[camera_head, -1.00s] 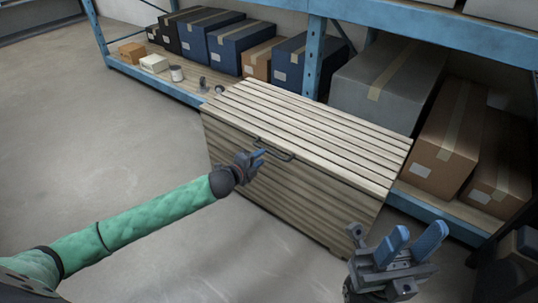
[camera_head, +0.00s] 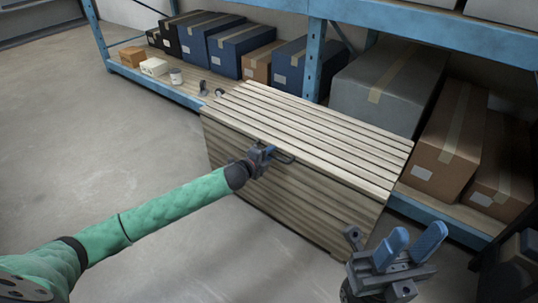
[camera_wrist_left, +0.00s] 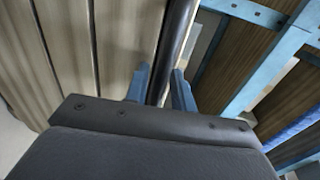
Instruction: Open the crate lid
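The slatted wooden crate (camera_head: 290,190) stands in front of the shelf, with its lid (camera_head: 320,135) lying flat and closed on top. A dark bar handle (camera_head: 282,157) is at the lid's front edge. My left gripper (camera_head: 268,152) is at this handle. In the left wrist view the handle (camera_wrist_left: 175,40) runs between the two blue fingers of my left gripper (camera_wrist_left: 161,88), which stand apart with a small gap beside the bar. My right gripper (camera_head: 410,245) is open and empty, in front of the crate's right end.
A blue shelf rack (camera_head: 313,60) stands close behind the crate, holding blue boxes (camera_head: 240,48), a grey box (camera_head: 385,85) and brown boxes (camera_head: 447,140). A white can (camera_head: 176,76) and small boxes stand on its left end. The floor (camera_head: 120,150) at left is clear.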

